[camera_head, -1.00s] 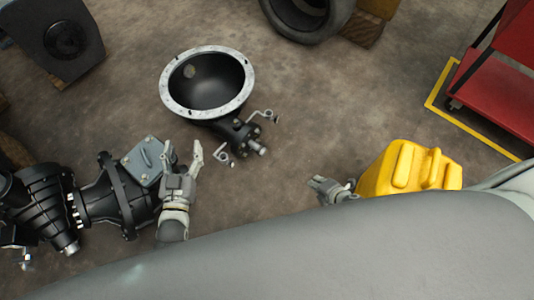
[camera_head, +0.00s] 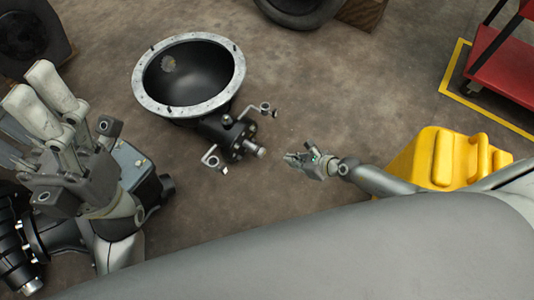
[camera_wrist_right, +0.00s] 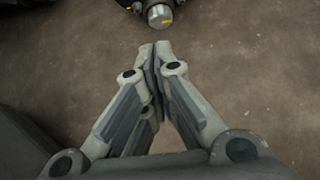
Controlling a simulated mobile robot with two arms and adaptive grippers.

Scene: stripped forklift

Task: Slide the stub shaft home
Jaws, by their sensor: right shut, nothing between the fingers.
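The stub shaft (camera_head: 256,151) shows as a short silver end sticking out of the black housing (camera_head: 225,130) on the side of the bell-shaped casing (camera_head: 187,112). In the right wrist view the silver shaft end (camera_wrist_right: 160,15) is at the top, beyond my fingertips. My right gripper (camera_head: 288,158) is shut and empty, a short way right of the shaft end and apart from it. It also fills the right wrist view (camera_wrist_right: 153,50). My left gripper (camera_head: 28,105) is large at the left, raised near the head camera, open with nothing seen in it.
Two bent metal handles (camera_head: 213,161) stick out near the housing. A yellow container (camera_head: 440,160) stands behind my right arm. A red cart (camera_head: 500,65) is upper right. Bare floor lies between.

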